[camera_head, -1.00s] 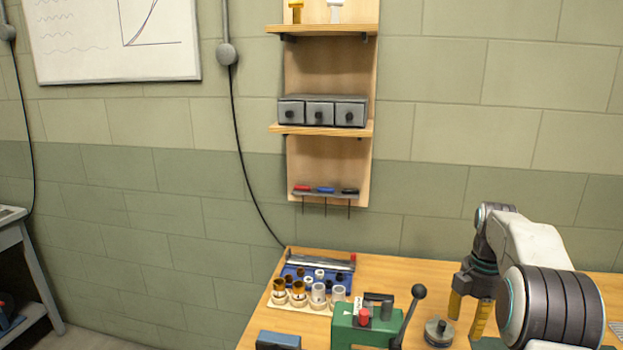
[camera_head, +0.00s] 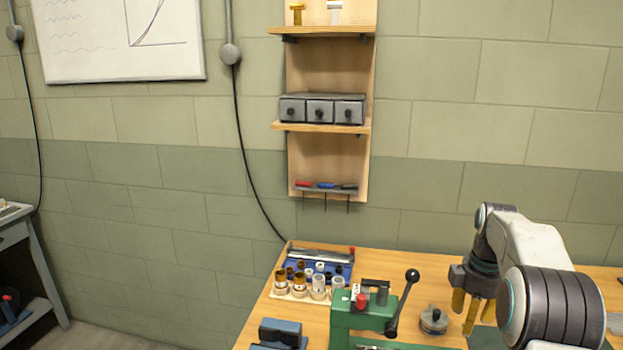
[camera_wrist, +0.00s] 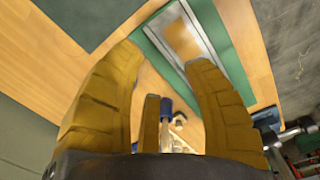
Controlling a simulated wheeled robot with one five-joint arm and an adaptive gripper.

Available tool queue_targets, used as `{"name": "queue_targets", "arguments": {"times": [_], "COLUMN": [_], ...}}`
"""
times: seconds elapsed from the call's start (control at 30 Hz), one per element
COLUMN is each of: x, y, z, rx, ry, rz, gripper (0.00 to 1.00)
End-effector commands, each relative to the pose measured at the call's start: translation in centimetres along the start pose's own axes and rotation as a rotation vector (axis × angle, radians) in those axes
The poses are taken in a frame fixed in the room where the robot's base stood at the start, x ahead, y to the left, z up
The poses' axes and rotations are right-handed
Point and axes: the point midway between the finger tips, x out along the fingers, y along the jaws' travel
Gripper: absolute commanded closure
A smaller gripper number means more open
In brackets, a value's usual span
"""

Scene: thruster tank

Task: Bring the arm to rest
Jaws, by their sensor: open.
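My gripper (camera_head: 466,309) hangs at the right of the head view, fingers pointing down above the wooden bench (camera_head: 400,266). Its yellow fingers are apart. In the wrist view my gripper (camera_wrist: 165,85) also shows open, with nothing held between the fingers. My arm reaches in from the lower right and bends down to the wrist. A grey round metal part (camera_head: 433,320) stands on the bench just left of the fingers, apart from them.
A green press with a black-knobbed lever (camera_head: 403,305) stands left of my gripper. A rack of cylinders (camera_head: 300,289) and a blue tray (camera_head: 330,269) sit further left. A blue block (camera_head: 280,334) is at the front edge. Wall shelves (camera_head: 322,127) rise behind.

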Motion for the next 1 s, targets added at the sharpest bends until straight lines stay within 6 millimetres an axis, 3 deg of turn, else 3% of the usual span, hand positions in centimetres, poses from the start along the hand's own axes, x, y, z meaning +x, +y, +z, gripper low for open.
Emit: {"name": "queue_targets", "arguments": {"times": [0.17, 0.27, 0.37, 0.5, 0.7, 1.0], "x": [0.5, 2.2, 5.0, 7.2, 6.0, 2.6], "y": [0.7, 0.0, -2.0, -6.4, -13.8, -25.3], "z": [-0.2, 0.0, 0.5, 1.6, 2.5, 3.6], "rx": [0.249, 0.452, 0.673, 0.965, 1.208, 1.205], "ry": [0.013, 0.008, -0.020, -0.069, -0.098, -0.064], "rz": [0.032, 0.015, -0.030, -0.077, -0.082, -0.050], "gripper": [0.55, 0.55, 0.55, 0.55, 0.55, 0.55]}}
